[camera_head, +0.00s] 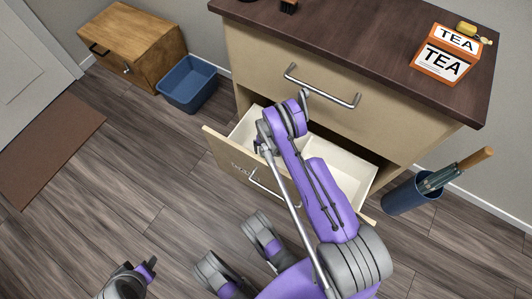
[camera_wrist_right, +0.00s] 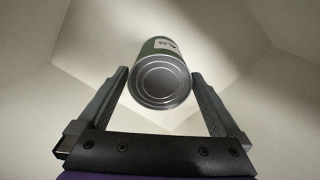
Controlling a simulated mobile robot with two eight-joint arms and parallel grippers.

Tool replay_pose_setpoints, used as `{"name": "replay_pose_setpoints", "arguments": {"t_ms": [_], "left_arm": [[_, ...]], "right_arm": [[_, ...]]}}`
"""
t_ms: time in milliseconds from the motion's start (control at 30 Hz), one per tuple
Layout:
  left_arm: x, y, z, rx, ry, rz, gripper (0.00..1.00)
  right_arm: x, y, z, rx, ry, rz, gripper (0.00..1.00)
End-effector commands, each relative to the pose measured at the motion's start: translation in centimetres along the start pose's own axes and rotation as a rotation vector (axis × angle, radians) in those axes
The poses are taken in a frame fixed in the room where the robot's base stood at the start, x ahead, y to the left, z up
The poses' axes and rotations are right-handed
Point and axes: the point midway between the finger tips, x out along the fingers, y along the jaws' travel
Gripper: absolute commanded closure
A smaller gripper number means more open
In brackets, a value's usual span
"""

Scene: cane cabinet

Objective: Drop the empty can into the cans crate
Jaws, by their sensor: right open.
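The can (camera_wrist_right: 160,78) is green with a pale label and a bare metal end facing my right wrist camera. It lies between the spread fingers of my right gripper (camera_wrist_right: 160,90), with pale walls around it. In the head view my purple right arm reaches over the open drawer (camera_head: 232,156), and its gripper (camera_head: 262,140) is low at the drawer's left part, mostly hidden. The can is not visible there. A blue open bin (camera_head: 188,85) stands on the floor; I cannot tell whether it is the cans crate. My left gripper (camera_head: 140,272) is at the lower left, away from everything.
The cabinet's dark top (camera_head: 370,40) holds an orange tea box (camera_head: 445,56). A wooden chest (camera_head: 135,47) stands beside the blue bin. A dark blue holder (camera_head: 410,195) with a wooden-handled item stands at the right. The floor at left is clear, with a brown mat (camera_head: 48,148).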

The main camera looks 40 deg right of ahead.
Motion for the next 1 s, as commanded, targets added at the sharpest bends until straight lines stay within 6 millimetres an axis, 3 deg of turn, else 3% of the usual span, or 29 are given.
{"name": "replay_pose_setpoints", "arguments": {"t_ms": [33, 200, 533, 633, 833, 1000], "left_arm": [[-0.4, 0.0, -0.1, 0.000, 0.000, 0.000, 0.54], [-1.1, 0.0, -0.2, 0.000, 0.000, 0.000, 0.54], [-1.7, 0.0, -0.3, 0.000, 0.001, 0.000, 0.54], [-1.7, 0.0, -0.3, 0.000, 0.001, 0.000, 0.54], [-1.7, 0.0, -0.3, 0.000, 0.001, 0.000, 0.54], [-1.7, 0.0, -0.3, 0.000, 0.001, 0.000, 0.54]], "right_arm": [[-1.5, 0.0, 0.0, 0.000, 0.000, 0.000, 0.00], [-5.2, 0.0, 0.0, 0.001, 0.000, 0.000, 0.00], [-8.9, -0.3, -0.1, -0.005, 0.003, -0.001, 0.00], [-11.4, -1.3, -0.1, -0.029, 0.013, -0.005, 0.00], [-21.0, -5.0, 0.9, -0.131, 0.062, -0.022, 0.00], [-29.3, -7.3, 3.6, -0.228, 0.112, -0.038, 0.00]]}}
